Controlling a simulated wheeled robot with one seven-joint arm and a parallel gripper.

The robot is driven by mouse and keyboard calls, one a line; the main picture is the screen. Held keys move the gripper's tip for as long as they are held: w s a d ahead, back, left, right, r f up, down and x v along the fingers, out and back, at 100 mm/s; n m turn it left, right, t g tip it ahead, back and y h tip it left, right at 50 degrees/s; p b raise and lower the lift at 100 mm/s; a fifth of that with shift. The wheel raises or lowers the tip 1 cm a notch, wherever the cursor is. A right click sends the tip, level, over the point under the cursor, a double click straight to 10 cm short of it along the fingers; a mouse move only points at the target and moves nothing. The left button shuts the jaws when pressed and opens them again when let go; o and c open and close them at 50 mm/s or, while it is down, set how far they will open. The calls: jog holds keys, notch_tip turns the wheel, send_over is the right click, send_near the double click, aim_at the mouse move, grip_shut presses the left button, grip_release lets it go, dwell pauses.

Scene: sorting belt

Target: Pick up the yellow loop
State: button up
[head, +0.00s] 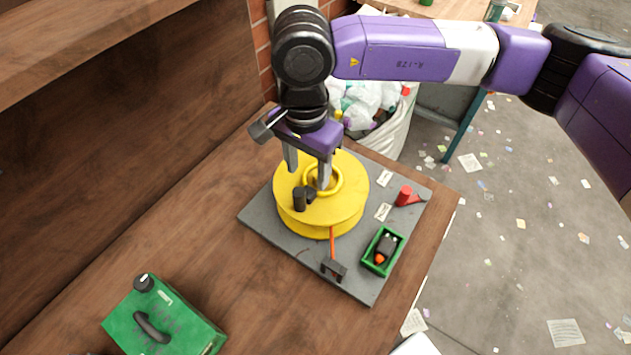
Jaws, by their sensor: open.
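The yellow loop (338,187) lies on top of a round yellow drum (345,209), near its middle. The drum stands on a grey plate on the wooden table. My gripper (307,178) points down over the drum, its two fingers apart and nothing visible between them. The right finger reaches down at the loop and covers part of it; the left finger is over the drum's back left edge. I cannot tell whether the right finger touches the loop.
The grey plate (265,215) also carries a red piece (404,195), a green tray (369,262) and a dark block (334,268). A green box (180,328) is at front left. A wooden wall (120,130) rises behind.

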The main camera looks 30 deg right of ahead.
aim_at(308, 191)
jog(key=shift+f+p, duration=0.75)
jog(key=shift+f, duration=2.2)
grip_shut()
